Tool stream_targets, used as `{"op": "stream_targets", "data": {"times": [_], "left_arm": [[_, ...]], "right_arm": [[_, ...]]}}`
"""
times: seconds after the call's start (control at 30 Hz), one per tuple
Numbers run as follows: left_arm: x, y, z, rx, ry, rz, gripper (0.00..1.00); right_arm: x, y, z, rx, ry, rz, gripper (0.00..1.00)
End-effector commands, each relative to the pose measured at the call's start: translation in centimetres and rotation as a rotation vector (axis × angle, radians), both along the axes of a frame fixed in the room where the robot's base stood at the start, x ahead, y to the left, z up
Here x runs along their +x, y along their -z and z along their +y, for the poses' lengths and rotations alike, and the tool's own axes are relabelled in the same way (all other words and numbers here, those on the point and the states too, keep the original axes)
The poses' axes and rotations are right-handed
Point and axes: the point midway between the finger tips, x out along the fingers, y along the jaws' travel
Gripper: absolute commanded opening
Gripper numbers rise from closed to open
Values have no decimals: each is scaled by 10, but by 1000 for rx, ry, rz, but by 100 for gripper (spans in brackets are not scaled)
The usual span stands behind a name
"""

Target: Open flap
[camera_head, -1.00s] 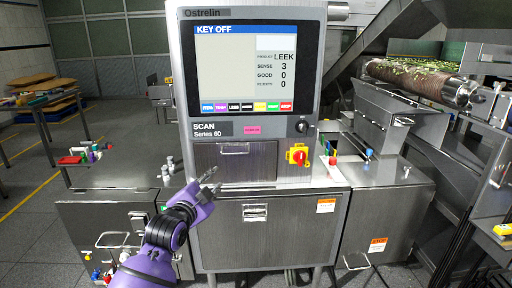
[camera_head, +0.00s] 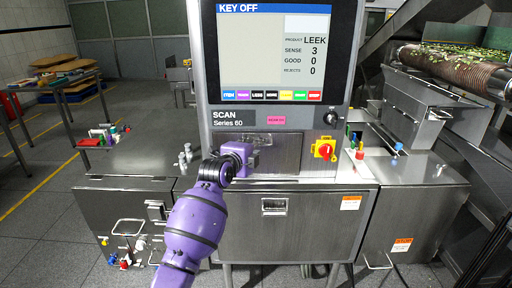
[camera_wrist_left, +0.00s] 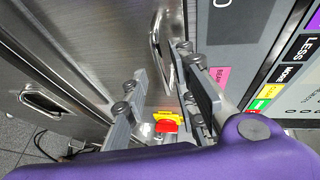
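The flap (camera_head: 285,160) is a brushed-metal panel on the front of the scanner, below the screen and the SCAN label. It looks closed. Its bar handle (camera_wrist_left: 157,38) shows in the left wrist view, between and just ahead of my fingertips. My left gripper (camera_head: 252,156) is in front of the flap and covers its left and middle part in the head view. In the left wrist view the left gripper (camera_wrist_left: 161,60) is open, with nothing between its two fingers; I cannot tell whether a finger touches the handle. My right gripper is not in view.
A red and yellow rotary switch (camera_head: 324,150) is right of the flap, and a black key knob (camera_head: 331,118) is above it. A lower cabinet door (camera_head: 300,228) has its own handle. A conveyor (camera_head: 455,62) is at right.

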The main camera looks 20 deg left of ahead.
Motion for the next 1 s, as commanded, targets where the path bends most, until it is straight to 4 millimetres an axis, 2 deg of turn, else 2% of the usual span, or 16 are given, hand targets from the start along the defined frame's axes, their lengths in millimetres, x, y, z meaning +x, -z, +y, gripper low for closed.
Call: {"op": "stream_targets", "data": {"times": [0.1, 0.4, 0.43, 0.6, 0.63, 1.0], "left_arm": [[8, -2, -1, -2, 0, -4, 26], [10, 1, -2, 0, 0, -2, 26], [10, 1, -2, 0, 0, -2, 24], [10, 1, -2, -1, 0, -2, 2], [10, 1, -2, -1, 0, -2, 0], [10, 2, -1, 1, 0, -2, 0]], "right_arm": [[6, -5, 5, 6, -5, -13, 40], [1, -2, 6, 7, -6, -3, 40], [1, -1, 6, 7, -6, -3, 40], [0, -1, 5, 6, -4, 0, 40], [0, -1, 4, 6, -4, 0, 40], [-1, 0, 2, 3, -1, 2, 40]]}}
